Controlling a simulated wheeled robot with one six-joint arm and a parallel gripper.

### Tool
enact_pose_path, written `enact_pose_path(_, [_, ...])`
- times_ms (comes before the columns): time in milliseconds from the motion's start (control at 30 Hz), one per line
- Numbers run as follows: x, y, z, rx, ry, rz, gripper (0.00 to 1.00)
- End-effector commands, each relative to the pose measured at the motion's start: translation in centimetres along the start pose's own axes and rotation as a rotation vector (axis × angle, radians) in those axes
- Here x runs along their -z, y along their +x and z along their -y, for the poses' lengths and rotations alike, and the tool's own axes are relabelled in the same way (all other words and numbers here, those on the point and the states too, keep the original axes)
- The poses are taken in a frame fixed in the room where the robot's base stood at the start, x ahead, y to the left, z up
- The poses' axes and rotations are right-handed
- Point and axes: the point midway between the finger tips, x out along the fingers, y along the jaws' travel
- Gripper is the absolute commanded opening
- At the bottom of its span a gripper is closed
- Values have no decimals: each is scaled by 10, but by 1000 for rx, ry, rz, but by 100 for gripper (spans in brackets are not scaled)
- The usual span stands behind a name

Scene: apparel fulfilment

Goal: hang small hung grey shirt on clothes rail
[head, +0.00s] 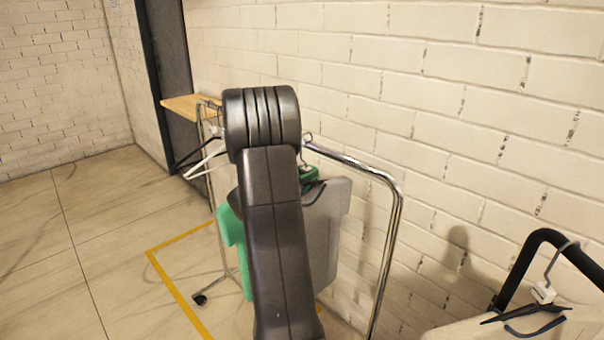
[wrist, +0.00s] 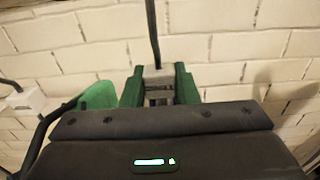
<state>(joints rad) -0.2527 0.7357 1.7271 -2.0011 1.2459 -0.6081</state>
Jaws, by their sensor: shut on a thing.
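The grey shirt (head: 327,228) hangs upright beside my dark arm in the head view, which hides its left part. My gripper (head: 309,176) is at its collar; one green finger shows there. In the wrist view, the two green fingers of my gripper (wrist: 158,92) are shut on the pale block of a hanger (wrist: 152,72), with its hook rising above. The chrome clothes rail (head: 394,205) stands against the wall. The hook top shows close to the rail's bar; I cannot tell whether it rests on it.
A green shirt (head: 234,235) hangs left of my arm; it also shows in the wrist view (wrist: 98,96). Empty hangers (head: 206,160) are at the rail's left end, near a wooden shelf (head: 190,105). A black rail (head: 525,255) with a pale garment (head: 470,332) is at lower right. Floor at left is clear.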

Motion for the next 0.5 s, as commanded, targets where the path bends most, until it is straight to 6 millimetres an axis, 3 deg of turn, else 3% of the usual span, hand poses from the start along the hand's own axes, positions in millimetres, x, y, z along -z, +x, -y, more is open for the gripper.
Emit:
enact_pose_path(467, [8, 0, 0, 0, 1, 2, 4])
enact_pose_path(500, [8, 0, 0, 0, 1, 2, 33])
